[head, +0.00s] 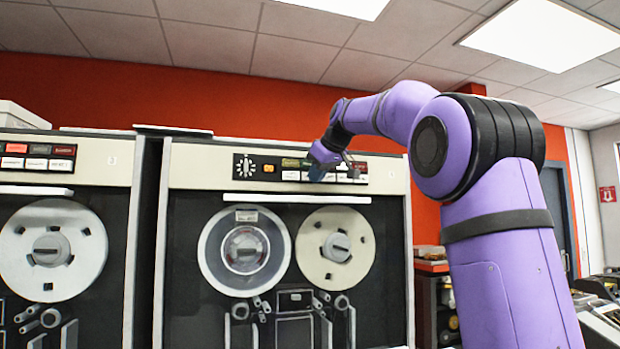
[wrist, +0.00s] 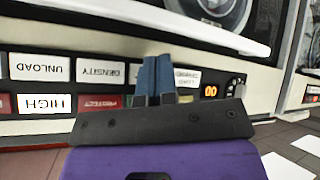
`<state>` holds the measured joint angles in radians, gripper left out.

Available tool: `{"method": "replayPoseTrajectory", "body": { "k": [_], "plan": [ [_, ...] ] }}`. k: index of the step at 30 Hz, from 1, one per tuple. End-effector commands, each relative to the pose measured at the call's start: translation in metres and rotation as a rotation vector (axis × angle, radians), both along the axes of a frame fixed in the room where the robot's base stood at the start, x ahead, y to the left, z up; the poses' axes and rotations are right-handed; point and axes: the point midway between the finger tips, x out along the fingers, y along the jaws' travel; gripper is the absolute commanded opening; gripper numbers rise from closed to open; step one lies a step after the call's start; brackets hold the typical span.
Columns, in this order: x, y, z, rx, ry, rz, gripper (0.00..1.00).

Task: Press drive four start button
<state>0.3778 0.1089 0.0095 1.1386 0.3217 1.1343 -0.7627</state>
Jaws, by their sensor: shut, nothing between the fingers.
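The right tape drive's control panel (head: 285,170) has a dial, a small orange display and rows of buttons. My gripper (head: 320,172) is in front of the panel's middle and covers some buttons. The wrist view shows the panel upside down, with my two blue fingers (wrist: 157,80) together, empty, over the white button row. Readable white buttons there are UNLOAD (wrist: 42,68) and DENSITY (wrist: 101,70); a partly covered one (wrist: 187,76) sits right of the fingers. No start label is readable; the button behind the fingers is hidden. I cannot tell whether the fingertips touch it.
Below the panel are two tape reels (head: 336,248). Another tape drive (head: 60,170) stands at the left. In the wrist view, the lit HIGH indicator (wrist: 45,104) and red PROTECT indicator (wrist: 99,103) lie near the fingers. A doorway is at the far right.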

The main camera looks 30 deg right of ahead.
Motion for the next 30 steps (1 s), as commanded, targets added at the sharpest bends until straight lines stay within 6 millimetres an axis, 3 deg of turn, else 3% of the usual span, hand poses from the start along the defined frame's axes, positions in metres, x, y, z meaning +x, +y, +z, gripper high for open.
{"method": "replayPoseTrajectory", "body": {
  "k": [30],
  "plan": [
    [0.0083,-0.0022,-0.0001,0.0,0.001,0.0,0.0]
  ]
}}
